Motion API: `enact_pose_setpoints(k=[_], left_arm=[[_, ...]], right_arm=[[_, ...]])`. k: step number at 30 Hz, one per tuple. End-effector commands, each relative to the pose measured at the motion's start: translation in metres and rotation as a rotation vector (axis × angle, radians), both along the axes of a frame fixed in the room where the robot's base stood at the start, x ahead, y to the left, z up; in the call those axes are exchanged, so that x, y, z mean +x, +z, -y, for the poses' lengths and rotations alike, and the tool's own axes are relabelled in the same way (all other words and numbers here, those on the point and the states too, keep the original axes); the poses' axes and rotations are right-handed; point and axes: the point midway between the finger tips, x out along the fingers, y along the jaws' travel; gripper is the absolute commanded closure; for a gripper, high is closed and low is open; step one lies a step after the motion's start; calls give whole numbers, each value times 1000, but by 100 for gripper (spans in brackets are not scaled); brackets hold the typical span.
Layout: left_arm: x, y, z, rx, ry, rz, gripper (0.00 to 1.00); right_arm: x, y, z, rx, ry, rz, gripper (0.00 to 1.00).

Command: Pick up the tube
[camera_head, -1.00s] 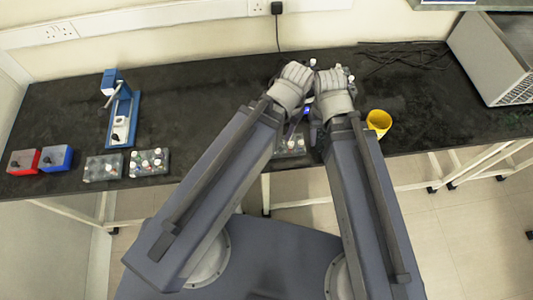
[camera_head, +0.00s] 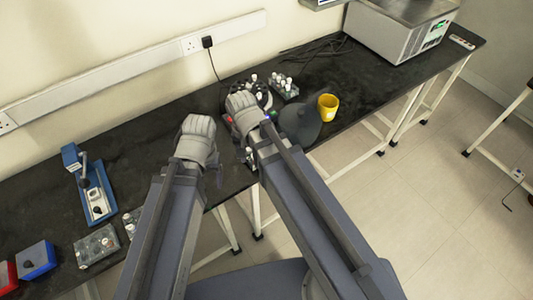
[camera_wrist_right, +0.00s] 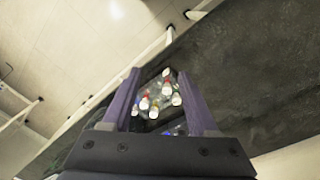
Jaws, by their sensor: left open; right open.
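Several small capped tubes (camera_wrist_right: 153,101) stand in a clear rack in the right wrist view, with white, red and blue tops. I cannot tell which one is the tube of the task. My right gripper (camera_wrist_right: 160,75) is open, its two purple fingers to either side of these tubes in the picture, with nothing visibly held. In the head view its fingers are hidden behind my right arm. My left gripper (camera_head: 218,172) is open above the bench front, left of the right arm, mostly hidden by its own wrist.
A rack of white-capped tubes (camera_head: 284,86) stands at the back. A yellow cup (camera_head: 328,107) and a dark rounded shape (camera_head: 300,122) are to the right.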

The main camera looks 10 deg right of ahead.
Motion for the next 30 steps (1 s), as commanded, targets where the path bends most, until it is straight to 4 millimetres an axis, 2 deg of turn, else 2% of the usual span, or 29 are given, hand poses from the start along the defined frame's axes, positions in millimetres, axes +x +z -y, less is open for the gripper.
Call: enact_pose_setpoints(k=[1, 3, 9, 15, 21, 26, 30], left_arm=[[0, -2, 0, 0, 0, 0, 23], [0, -3, 0, 0, 0, 0, 23], [0, -5, 0, 0, 0, 0, 23], [0, -6, 0, 0, 0, 0, 23], [0, -6, 0, 0, 0, 0, 23], [0, -9, 0, 0, 0, 0, 23], [0, -20, 0, 0, 0, 0, 23]], right_arm=[[17, -2, 8, 5, -166, 11, 41], [31, -3, 18, 12, -400, 27, 41], [66, -5, 46, 28, -989, 57, 41], [85, -7, 65, 36, -1360, 69, 41], [90, -7, 73, 39, -1494, 72, 41], [90, -9, 73, 39, -1501, 72, 41], [90, -20, 73, 39, -1499, 72, 41]])
